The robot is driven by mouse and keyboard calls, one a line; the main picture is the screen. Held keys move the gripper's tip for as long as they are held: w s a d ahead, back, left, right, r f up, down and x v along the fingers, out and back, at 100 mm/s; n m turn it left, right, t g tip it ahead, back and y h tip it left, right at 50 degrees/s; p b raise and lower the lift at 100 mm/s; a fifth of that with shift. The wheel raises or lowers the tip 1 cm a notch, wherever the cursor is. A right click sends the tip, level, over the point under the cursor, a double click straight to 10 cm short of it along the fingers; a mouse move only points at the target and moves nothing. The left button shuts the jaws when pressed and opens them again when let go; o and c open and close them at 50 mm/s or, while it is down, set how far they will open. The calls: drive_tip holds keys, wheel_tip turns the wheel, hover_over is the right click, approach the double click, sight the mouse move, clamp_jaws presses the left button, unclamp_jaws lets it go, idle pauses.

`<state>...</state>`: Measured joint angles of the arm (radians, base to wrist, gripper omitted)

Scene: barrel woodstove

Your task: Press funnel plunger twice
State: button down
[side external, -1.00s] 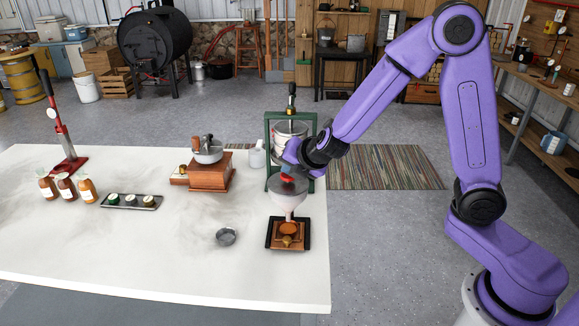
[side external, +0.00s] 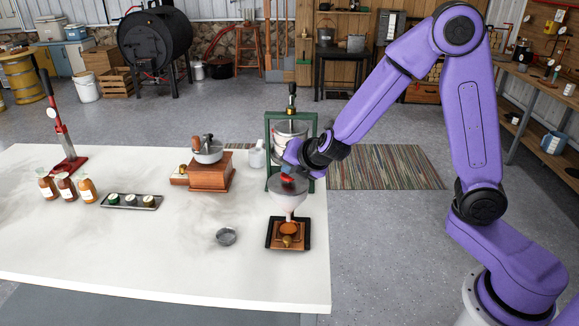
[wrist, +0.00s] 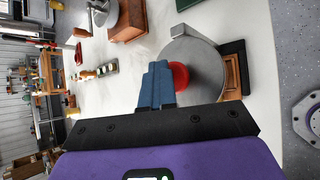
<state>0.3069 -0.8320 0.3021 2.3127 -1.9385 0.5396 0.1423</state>
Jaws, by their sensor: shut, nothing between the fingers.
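The grey funnel (side external: 288,199) stands upright over a small wooden stand (side external: 287,232) on a dark tray near the right end of the white table. Its red plunger knob (side external: 288,178) shows at the top, and the knob also shows in the wrist view (wrist: 180,76) against the round funnel top (wrist: 205,68). My gripper (side external: 288,170) is directly above the knob, pointing down. In the wrist view its blue fingers (wrist: 158,68) are together and empty, and they overlap the knob's edge. I cannot tell whether they touch it.
A green-framed press (side external: 291,118) stands close behind my gripper. Bottles (side external: 66,187), a tray of stamps (side external: 131,201) and a red lever press (side external: 65,150) stand farther left. The front middle table is clear.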

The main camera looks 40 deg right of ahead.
drive_tip(key=shift+g, duration=0.4)
drive_tip(key=shift+s+r, duration=0.2)
drive_tip(key=shift+r, duration=0.45)
drive_tip(key=shift+s+r, duration=0.25)
drive_tip(key=shift+r, duration=0.4)
drive_tip(key=shift+s+r, duration=0.2)
drive_tip(key=shift+r, duration=0.45)
drive_tip(key=shift+d, duration=0.1)
drive_tip(key=shift+s+r, duration=0.15)
drive_tip(key=shift+s, duration=0.2)
drive_tip(key=s+d+f+m+g+y, duration=0.1)
drive_tip(key=s+m+g, duration=0.7)
drive_tip(key=s, duration=2.4)
drive_tip(key=m+y, duration=0.1)
drive_tip(key=m, duration=0.3)
drive_tip(key=shift+s+d+f+g, duration=0.15)
drive_tip(key=shift+s+d+g, duration=0.15)
drive_tip(key=shift+g, duration=0.1)
